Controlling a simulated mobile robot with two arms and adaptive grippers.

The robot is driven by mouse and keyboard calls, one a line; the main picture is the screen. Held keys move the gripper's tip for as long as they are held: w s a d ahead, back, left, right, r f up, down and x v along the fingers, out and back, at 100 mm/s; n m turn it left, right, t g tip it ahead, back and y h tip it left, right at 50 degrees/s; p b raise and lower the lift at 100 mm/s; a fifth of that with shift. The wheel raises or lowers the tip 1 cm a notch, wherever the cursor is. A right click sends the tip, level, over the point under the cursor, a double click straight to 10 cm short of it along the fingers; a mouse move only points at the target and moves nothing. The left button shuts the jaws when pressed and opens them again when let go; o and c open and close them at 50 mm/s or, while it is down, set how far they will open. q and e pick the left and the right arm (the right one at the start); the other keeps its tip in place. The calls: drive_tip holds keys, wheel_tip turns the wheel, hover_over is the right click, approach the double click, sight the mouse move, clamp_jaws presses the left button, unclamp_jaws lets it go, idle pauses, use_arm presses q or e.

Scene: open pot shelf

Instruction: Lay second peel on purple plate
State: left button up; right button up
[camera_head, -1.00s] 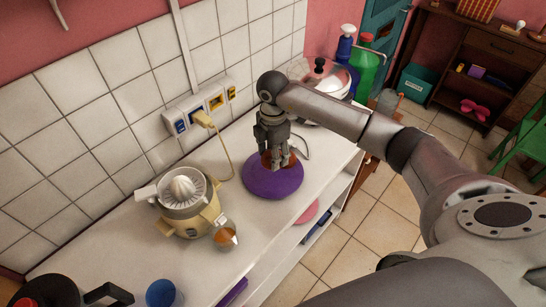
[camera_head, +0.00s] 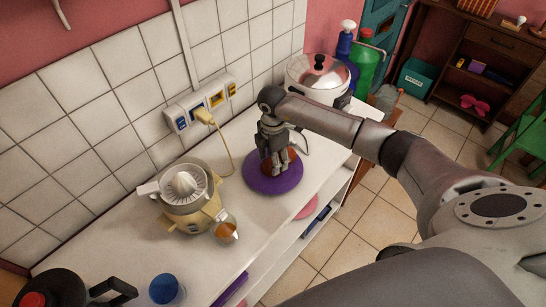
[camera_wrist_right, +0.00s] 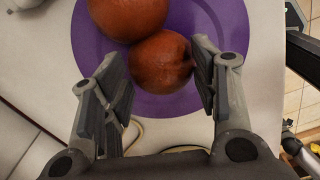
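The purple plate (camera_head: 260,185) lies flat on the white counter in the head view; it also shows in the wrist view (camera_wrist_right: 233,25). In the wrist view, one rounded orange-brown peel (camera_wrist_right: 128,15) sits on the plate. The second peel (camera_wrist_right: 160,62) is beside it, between the fingers of my right gripper (camera_wrist_right: 160,68). A narrow strip of purple shows between this peel and the left finger, so the gripper looks open around it. In the head view my right gripper (camera_head: 272,160) points down over the plate and partly hides the peels. My left gripper is not in view.
A yellow citrus juicer (camera_head: 185,205) with a small cup (camera_head: 226,232) of orange liquid stands left of the plate. A lidded pot (camera_head: 318,80) stands behind the gripper. A blue cup (camera_head: 163,290) and a dark kettle (camera_head: 50,288) are at the front left.

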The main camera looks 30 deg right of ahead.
drive_tip(key=shift+o, duration=1.4)
drive_tip(key=shift+r, duration=0.1)
drive_tip(key=shift+r, duration=0.3)
drive_tip(key=shift+w+r, duration=0.1)
drive_tip(key=shift+r, duration=0.25)
wheel_tip(320, 180, up, 12)
drive_tip(key=b, duration=0.3)
drive_tip(key=shift+f, duration=0.2)
drive_tip(key=shift+f, duration=0.15)
